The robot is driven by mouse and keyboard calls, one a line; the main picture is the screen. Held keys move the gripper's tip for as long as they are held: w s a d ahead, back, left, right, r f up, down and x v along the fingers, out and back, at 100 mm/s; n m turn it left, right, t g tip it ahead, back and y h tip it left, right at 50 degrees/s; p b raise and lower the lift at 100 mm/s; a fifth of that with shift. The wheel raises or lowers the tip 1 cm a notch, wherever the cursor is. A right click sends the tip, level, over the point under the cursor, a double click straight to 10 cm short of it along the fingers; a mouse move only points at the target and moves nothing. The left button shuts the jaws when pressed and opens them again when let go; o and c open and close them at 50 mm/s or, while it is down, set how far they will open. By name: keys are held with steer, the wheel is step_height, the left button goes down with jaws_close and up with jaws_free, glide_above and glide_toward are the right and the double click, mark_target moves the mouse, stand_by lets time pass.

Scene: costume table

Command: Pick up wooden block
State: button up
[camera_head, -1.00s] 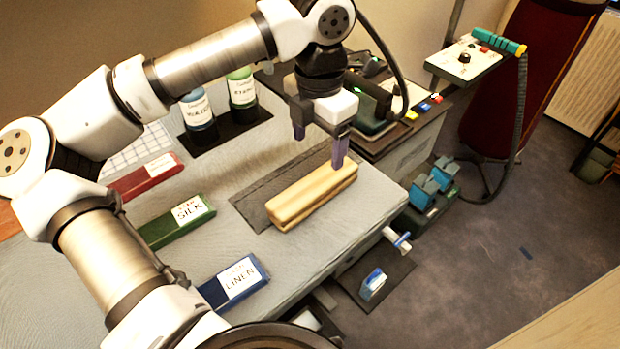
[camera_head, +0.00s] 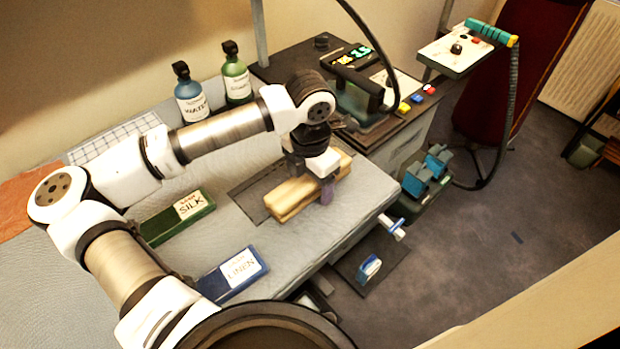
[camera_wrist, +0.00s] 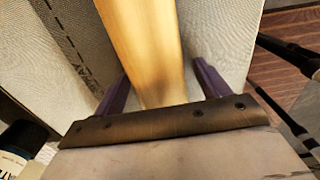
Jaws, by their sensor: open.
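The wooden block (camera_head: 285,200) is a long, pale yellow-brown piece lying on a dark grey mat (camera_head: 246,192) on the padded table. My gripper (camera_head: 312,184) is down over the block, with one purple finger showing on its near side and the far finger hidden. In the wrist view the block (camera_wrist: 143,45) runs between the two purple fingers of my gripper (camera_wrist: 158,85). The fingers are open, one on each side, with a gap to the block visible at least on the right.
A green SILK box (camera_head: 178,218) and a blue LINEN box (camera_head: 232,274) lie on the table (camera_head: 330,235) to the left. Two bottles, blue (camera_head: 190,98) and green (camera_head: 236,78), stand behind. A dark equipment stand (camera_head: 395,125) adjoins the table at right.

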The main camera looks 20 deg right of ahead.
steer(key=c, duration=1.3)
steer(key=shift+r, duration=0.15)
step_height(320, 180, up, 20)
steer(key=b, duration=0.3)
steer(key=shift+b, duration=0.3)
steer(key=shift+d, duration=0.15)
